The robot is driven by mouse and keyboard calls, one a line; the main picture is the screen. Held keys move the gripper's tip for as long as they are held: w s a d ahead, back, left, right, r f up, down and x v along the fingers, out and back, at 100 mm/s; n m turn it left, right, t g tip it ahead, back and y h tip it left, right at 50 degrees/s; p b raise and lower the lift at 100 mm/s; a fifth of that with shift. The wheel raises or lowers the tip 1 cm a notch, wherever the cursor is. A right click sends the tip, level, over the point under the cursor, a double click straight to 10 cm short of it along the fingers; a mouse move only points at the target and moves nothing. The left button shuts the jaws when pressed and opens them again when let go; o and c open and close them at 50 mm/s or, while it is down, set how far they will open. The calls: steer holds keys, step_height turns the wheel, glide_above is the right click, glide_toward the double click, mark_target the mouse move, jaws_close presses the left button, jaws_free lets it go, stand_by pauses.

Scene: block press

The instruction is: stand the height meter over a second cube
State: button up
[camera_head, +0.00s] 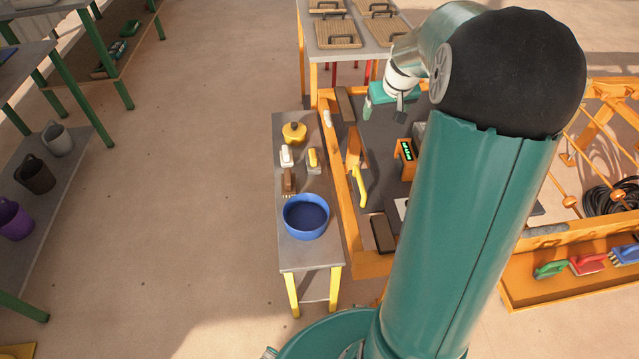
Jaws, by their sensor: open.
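The height meter (404,158) looks like an orange frame with a dark display showing green digits. It stands upright on the dark bed of the orange-framed press table, just left of my arm. My gripper (385,108) is above the bed, up and to the left of the meter, apart from it. It is open and nothing shows between its fingers. A grey block-like shape (418,131) shows beside the meter, partly behind my arm; I cannot tell if it is a cube. No cube shows clearly, and my arm hides much of the bed.
An orange post with a yellow lever (359,184) stands at the bed's left. A narrow side table (296,256) holds a blue bowl (306,217), a yellow pot (294,133) and brushes. Wooden trays (337,34) lie behind. An orange tray with brushes (588,267) is right.

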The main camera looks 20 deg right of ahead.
steer(key=s+a+r+n, duration=0.1)
steer(key=s+a+r, duration=0.4)
steer(key=a, duration=0.5)
steer(key=s+a+r+n, duration=0.1)
steer(key=s+a+r, duration=0.35)
steer(key=a, duration=0.45)
steer(key=s+a+t+y, duration=0.1)
steer(key=s+a, duration=0.9)
steer(key=s, duration=0.3)
steer(key=shift+s+a+r+n+y, duration=0.2)
steer(key=shift+a+n+y, duration=0.1)
steer(key=shift+n, duration=0.1)
steer(key=shift+d, duration=0.15)
